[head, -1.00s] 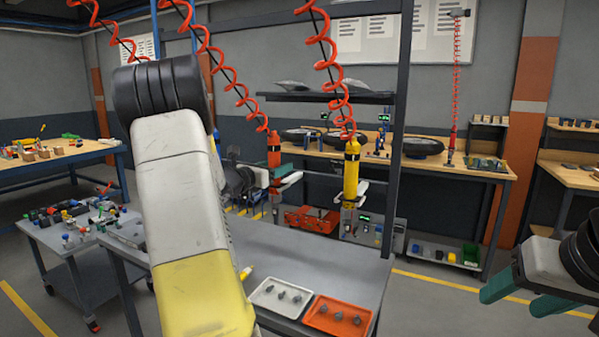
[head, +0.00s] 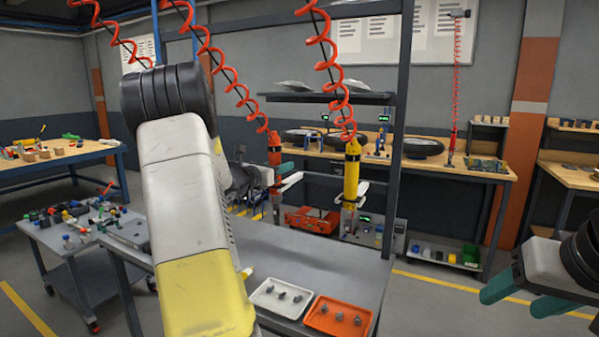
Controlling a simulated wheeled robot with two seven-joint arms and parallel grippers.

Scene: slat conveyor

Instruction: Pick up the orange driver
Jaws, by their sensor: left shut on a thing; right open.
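The orange driver (head: 274,147) hangs upright from a red coiled hose, left of the yellow driver (head: 351,172), which hangs the same way. My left gripper (head: 279,171) is at the lower part of the orange driver, shut on it. Its teal fingers show only in part, and my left forearm covers much of the area left of it. My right gripper (head: 514,296) is at the lower right edge, open and empty, far from both drivers.
A grey bench (head: 310,258) below the drivers carries a white tray (head: 261,300) and an orange tray (head: 322,324) with small parts. A dark frame post (head: 397,130) stands right of the yellow driver. A cluttered cart (head: 62,256) stands at left.

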